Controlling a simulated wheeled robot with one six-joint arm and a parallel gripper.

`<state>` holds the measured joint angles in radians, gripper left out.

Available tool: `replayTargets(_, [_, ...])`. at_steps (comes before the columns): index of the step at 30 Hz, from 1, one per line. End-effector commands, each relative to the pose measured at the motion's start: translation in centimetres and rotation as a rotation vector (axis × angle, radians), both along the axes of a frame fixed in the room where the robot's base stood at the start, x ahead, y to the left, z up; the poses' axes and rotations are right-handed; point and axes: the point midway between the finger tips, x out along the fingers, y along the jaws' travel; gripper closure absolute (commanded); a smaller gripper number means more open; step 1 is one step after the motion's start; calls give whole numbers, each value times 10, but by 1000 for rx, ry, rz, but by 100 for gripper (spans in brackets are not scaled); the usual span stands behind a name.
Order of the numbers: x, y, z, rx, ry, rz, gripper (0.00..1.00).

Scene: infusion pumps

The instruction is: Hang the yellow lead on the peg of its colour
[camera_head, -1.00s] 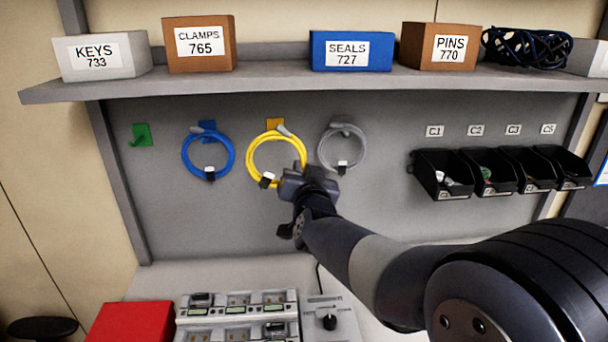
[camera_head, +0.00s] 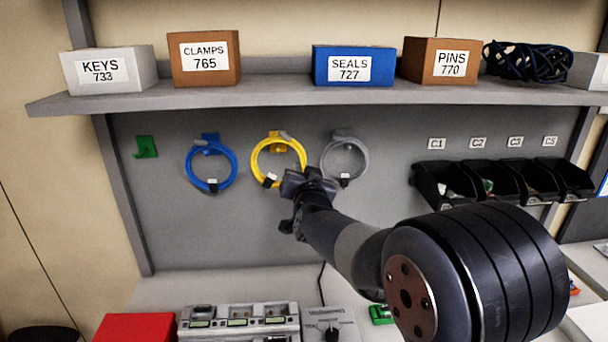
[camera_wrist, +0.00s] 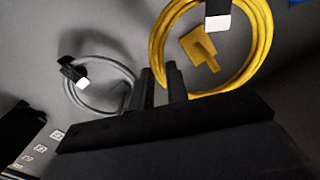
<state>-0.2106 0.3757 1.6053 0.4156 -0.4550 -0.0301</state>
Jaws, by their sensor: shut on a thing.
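The yellow lead (camera_head: 254,158) is a coiled ring with a black clip and white tag. My gripper (camera_head: 300,178) is shut on its lower right side. In the wrist view, the fingers (camera_wrist: 164,85) meet the near edge of the yellow lead (camera_wrist: 265,35). The yellow peg (camera_head: 277,147) on the grey back panel shows through the ring, near its top. In the wrist view, the yellow peg (camera_wrist: 200,47) also appears inside the ring. I cannot tell whether the ring rests on the peg or is only held in front of it.
A blue lead (camera_head: 188,165) hangs left and a grey lead (camera_head: 364,160) hangs close on the right. A green peg (camera_head: 146,147) is bare. A shelf (camera_head: 200,98) with boxes is above; black bins (camera_head: 440,187) are right; a device rack (camera_head: 240,322) stands below.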

Motion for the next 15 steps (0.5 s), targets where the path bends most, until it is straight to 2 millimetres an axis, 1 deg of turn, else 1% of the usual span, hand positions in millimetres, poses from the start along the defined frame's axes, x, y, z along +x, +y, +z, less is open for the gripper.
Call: replayTargets(15, [32,0,1,0,-1,0,100])
